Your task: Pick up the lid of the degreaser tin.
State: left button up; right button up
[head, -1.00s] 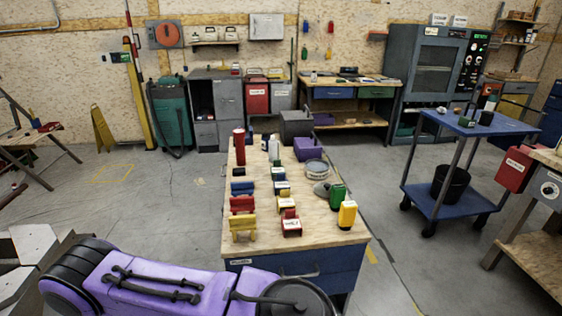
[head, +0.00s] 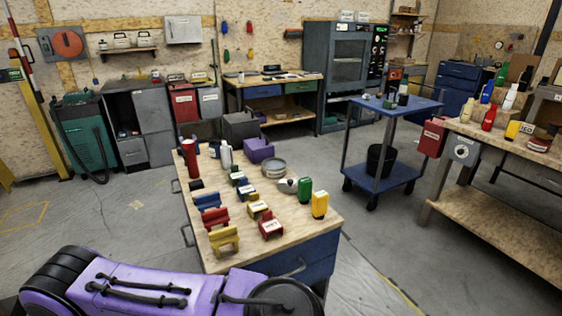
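A round grey tin (head: 274,169) stands on the wooden-topped workbench (head: 226,258), toward its far right part. A small grey round piece (head: 287,186) lies just in front of it; I cannot tell whether it is a lid. No label reading degreaser is legible, so I cannot tell which container is the degreaser tin. My purple arm crosses the bottom left, in front of the bench. Neither of my grippers shows.
The bench also holds green (head: 305,190) and yellow (head: 320,204) containers, a red cylinder (head: 190,157), a purple bin (head: 258,150) and several small coloured racks. A blue cart (head: 419,105) and a second workbench (head: 530,139) stand at right. Floor between them is open.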

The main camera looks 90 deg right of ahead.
aim_at(289, 185)
jog(key=z, duration=2.05)
